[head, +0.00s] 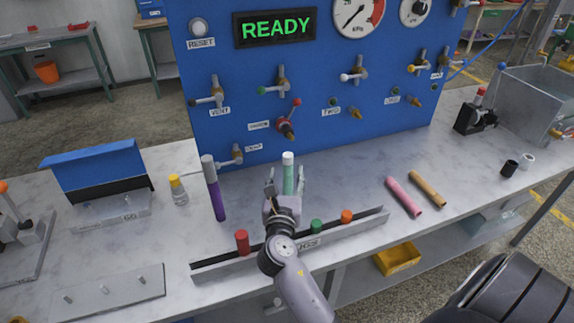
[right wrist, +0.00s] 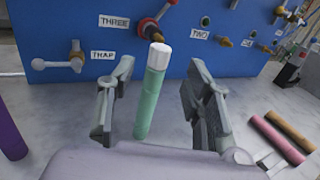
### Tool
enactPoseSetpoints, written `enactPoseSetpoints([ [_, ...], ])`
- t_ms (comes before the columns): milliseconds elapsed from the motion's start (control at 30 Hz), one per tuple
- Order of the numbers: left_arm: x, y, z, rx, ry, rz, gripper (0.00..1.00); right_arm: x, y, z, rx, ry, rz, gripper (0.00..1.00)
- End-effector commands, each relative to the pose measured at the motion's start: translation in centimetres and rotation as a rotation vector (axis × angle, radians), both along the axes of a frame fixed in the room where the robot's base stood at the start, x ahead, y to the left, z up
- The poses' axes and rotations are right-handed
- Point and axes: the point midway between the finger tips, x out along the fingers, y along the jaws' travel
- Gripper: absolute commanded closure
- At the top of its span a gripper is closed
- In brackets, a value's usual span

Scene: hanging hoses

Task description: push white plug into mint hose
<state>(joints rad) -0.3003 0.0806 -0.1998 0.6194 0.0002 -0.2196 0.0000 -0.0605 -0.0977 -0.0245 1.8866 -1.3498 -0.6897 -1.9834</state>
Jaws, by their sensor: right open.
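The mint hose (head: 288,182) stands upright on the bench in front of the blue panel. The white plug (head: 288,158) sits at its top end; how deep it is in I cannot tell. In the right wrist view the mint hose (right wrist: 150,103) rises between my fingers, with the white plug (right wrist: 159,55) above it. My right gripper (head: 286,186) is open, with one finger (right wrist: 113,95) left of the hose and the other (right wrist: 207,105) right of it. Gaps show on both sides. My left gripper is not in view.
A rail (head: 345,232) with red, green and orange plugs lies along the front edge. A purple hose (head: 216,198) with a grey top stands to the left. Pink (head: 403,197) and orange-brown (head: 428,189) hoses lie to the right. The blue panel (head: 320,130) with taps rises behind.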

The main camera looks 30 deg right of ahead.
Motion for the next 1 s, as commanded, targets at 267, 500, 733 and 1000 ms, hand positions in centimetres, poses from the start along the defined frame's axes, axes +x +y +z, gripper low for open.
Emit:
enactPoseSetpoints([
  [267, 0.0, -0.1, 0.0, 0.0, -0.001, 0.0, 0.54, -4.0, 3.0, -0.1, 0.003, 0.002, -0.001, 0.54],
  [500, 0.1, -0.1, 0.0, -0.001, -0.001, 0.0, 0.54, -4.9, 3.7, 0.0, 0.001, -0.001, -0.001, 0.54],
  [733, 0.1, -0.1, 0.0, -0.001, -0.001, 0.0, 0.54, -4.8, 3.7, 0.0, 0.001, -0.001, -0.001, 0.54],
  [1000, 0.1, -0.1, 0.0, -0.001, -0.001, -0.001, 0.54, -4.9, 3.6, -0.1, 0.01, -0.002, -0.002, 0.54],
])
